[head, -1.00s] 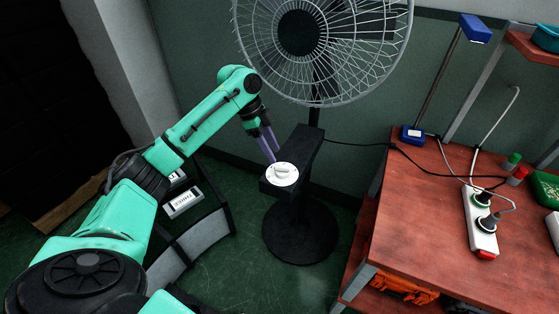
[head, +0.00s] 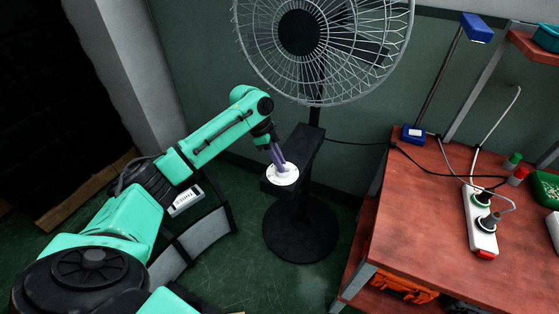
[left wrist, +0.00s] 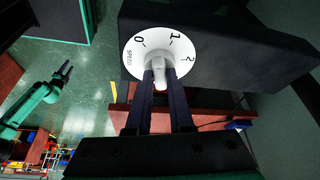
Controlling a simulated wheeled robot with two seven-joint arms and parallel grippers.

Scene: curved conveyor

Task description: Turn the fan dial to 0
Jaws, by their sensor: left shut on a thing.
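The fan dial (head: 283,175) is a round white disc on the black box of the fan stand. In the left wrist view the dial face (left wrist: 133,48) shows 0, 1 and 2 and the word SPEED. Its raised white knob (left wrist: 157,74) lies roughly up and down in that view, its upper end between 0 and 1; which mark it points at is unclear. My left gripper (head: 278,165) is shut on the knob, with a purple finger on each side. My right gripper (left wrist: 66,70) shows small and far off in the left wrist view, away from the dial.
The caged fan (head: 310,35) stands above the dial on a black stand with a round base (head: 300,230). A black cable runs from the stand to the bench.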

